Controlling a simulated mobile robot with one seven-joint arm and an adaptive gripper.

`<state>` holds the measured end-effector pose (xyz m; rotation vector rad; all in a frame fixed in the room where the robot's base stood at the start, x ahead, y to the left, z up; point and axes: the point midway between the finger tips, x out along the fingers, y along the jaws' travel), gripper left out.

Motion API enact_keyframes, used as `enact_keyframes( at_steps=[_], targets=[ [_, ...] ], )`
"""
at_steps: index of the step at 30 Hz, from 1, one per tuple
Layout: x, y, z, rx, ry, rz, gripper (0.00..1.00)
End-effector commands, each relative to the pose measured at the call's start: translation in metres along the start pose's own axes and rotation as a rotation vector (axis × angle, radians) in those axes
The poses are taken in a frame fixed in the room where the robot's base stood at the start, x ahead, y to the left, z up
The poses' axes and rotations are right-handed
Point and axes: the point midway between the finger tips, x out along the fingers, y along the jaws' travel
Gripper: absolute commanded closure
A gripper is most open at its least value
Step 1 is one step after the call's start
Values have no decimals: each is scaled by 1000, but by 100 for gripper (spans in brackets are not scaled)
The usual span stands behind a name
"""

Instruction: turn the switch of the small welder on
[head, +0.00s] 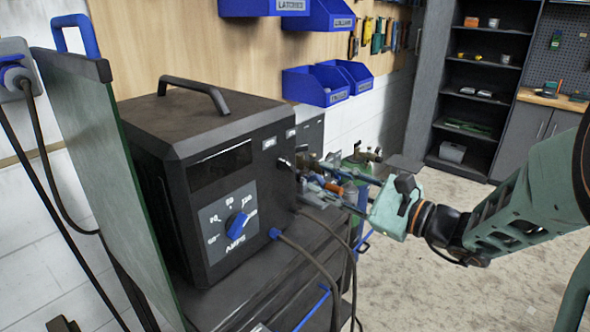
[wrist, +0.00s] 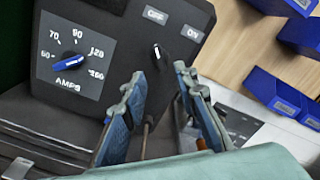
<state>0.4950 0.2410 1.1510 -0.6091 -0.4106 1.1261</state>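The small welder (head: 185,125) is a dark box with a top handle, standing on a dark cart. Its front fills the left of the wrist view (wrist: 115,45). The switch (wrist: 157,52) is a small light-tipped lever below the OFF and ON labels; which way it is set I cannot tell. In the head view the switch (head: 284,162) is small and close to my fingertips. My gripper (head: 304,172) is in front of the panel's right side. In the wrist view my gripper (wrist: 158,78) is open, its two fingers apart, with the switch between and just beyond their tips.
A blue AMPS knob (head: 237,225) sits lower on the panel, with cables below it. A green-tinted upright panel (head: 105,150) stands left of the welder. Blue bins (head: 318,85) hang on the wall behind.

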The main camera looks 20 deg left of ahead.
Motion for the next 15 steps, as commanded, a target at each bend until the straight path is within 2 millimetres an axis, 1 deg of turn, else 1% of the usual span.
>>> enact_keyframes(
  at_steps=[1,3,9,12,15],
  targets=[
    [11,1,2,0,-3,5,73],
    [25,1,2,-1,-3,6,73],
    [61,1,1,-1,0,5,73],
    [73,1,1,-3,0,4,73],
    [80,1,0,-3,1,3,73]
  ],
)
